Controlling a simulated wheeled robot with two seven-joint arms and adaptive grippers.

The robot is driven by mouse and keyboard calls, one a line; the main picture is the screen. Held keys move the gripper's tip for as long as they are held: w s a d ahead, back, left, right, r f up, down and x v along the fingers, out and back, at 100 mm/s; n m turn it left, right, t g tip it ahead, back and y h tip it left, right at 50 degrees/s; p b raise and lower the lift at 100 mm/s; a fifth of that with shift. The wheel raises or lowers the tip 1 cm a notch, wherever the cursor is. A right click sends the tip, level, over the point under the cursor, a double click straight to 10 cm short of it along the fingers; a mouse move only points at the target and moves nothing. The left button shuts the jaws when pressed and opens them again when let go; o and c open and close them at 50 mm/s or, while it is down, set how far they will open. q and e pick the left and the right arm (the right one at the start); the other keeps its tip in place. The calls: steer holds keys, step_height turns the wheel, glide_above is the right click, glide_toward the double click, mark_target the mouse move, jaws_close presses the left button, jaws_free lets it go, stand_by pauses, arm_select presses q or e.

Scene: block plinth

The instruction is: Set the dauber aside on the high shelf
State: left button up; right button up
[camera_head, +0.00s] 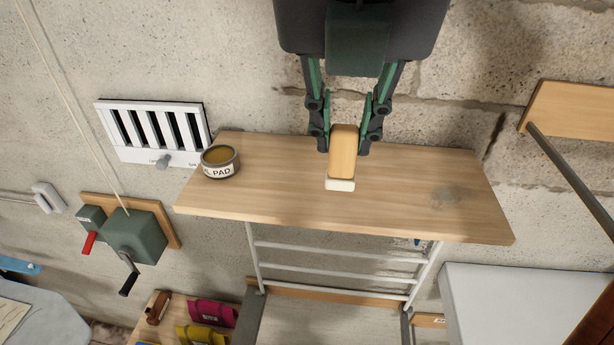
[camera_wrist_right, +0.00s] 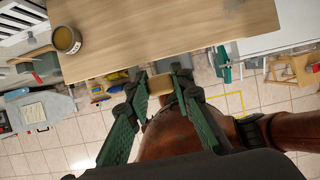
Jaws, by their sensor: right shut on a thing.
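The dauber (camera_head: 343,150) is a wooden block with a white pad at its lower end. My right gripper (camera_head: 345,140) is shut on it, with one finger on each side. The high shelf (camera_head: 285,190) is a wooden board on the wall, and the dauber shows in front of it in the head view. In the right wrist view the dauber (camera_wrist_right: 161,84) is between the fingertips, below the edge of the shelf (camera_wrist_right: 170,30) in the picture. I cannot tell whether the pad touches the board. My left gripper is in neither view.
A round pad tin (camera_head: 220,162) stands at the shelf's left end. A grey smudge (camera_head: 447,196) marks the right part. The board between them is otherwise bare. A white vent (camera_head: 152,131) and a green crank box (camera_head: 137,236) are on the wall to the left.

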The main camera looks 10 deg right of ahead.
steer(key=shift+w+f, duration=0.25)
steer(key=shift+w, duration=0.05)
steer(key=w+d+f, duration=0.1)
steer(key=w+f, duration=0.3)
steer(key=w+d+f, duration=0.1)
steer(key=w+f, duration=0.3)
steer(key=w+d+f, duration=0.1)
steer(key=w+f, duration=0.3)
steer(key=shift+w+f, duration=0.25)
steer(key=shift+w, duration=0.05)
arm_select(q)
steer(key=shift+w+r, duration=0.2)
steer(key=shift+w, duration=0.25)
arm_select(e)
steer(key=shift+d, duration=0.1)
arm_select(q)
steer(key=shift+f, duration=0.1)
arm_select(e)
steer(key=shift+f, duration=0.1)
